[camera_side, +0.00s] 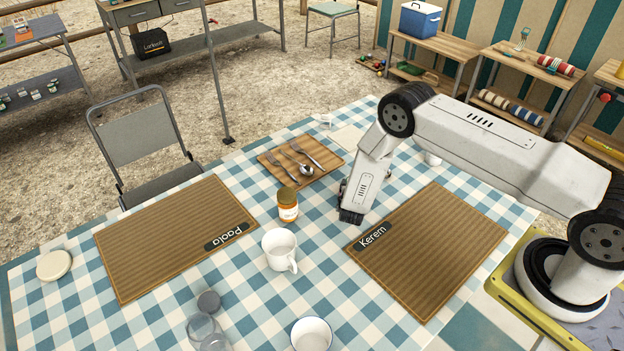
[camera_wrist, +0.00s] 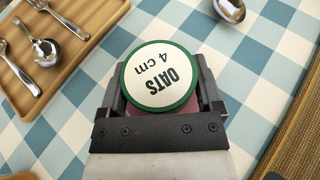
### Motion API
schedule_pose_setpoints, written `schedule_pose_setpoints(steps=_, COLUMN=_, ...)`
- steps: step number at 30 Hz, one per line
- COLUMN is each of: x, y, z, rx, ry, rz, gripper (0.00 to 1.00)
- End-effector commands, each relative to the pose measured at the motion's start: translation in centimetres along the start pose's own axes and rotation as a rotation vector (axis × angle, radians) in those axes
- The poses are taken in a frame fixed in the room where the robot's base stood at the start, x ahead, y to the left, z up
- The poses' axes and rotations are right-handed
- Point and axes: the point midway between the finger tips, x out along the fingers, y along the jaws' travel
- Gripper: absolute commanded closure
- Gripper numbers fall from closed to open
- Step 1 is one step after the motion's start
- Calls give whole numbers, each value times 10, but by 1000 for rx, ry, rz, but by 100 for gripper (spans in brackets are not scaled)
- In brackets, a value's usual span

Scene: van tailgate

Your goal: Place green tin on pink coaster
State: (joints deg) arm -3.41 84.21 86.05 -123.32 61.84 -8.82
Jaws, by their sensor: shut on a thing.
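The green tin (camera_wrist: 160,75) shows from above in the wrist view, with a green rim and a white top reading "OATS 4 cm". My gripper (camera_wrist: 160,105) is shut on it, one jaw on each side. In the side view my gripper (camera_side: 352,213) points down low over the checked cloth, left of the Kerem mat, and hides the tin. A dull pink surface (camera_wrist: 132,112) shows just under the tin's rim, between the jaws. I cannot tell whether it is the pink coaster. No pink coaster shows clearly in either view.
A cutlery tray (camera_side: 297,170), an orange-labelled jar (camera_side: 287,208) and a white mug (camera_side: 279,250) stand left of my gripper. The Kerem mat (camera_side: 430,250) lies to the right, the Paola mat (camera_side: 175,238) to the left. Glasses (camera_side: 202,327) and a bowl (camera_side: 311,335) stand in front.

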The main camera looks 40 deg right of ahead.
Motion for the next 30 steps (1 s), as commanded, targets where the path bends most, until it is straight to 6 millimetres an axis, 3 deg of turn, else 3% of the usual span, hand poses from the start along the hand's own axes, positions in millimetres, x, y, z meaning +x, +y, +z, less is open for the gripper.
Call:
schedule_pose_setpoints(steps=11, x=1, y=0, z=-3, rx=0, ry=-1, rz=0, gripper=78)
schedule_pose_setpoints(steps=12, x=1, y=0, z=-2, rx=0, ry=0, rz=0, gripper=7)
schedule_pose_setpoints(steps=13, x=1, y=0, z=-2, rx=0, ry=0, rz=0, gripper=0)
schedule_pose_setpoints(steps=26, x=-1, y=0, z=1, rx=1, ry=-1, rz=1, gripper=0)
schedule_pose_setpoints(steps=30, x=-11, y=1, z=0, rx=-1, ry=1, rz=3, gripper=0)
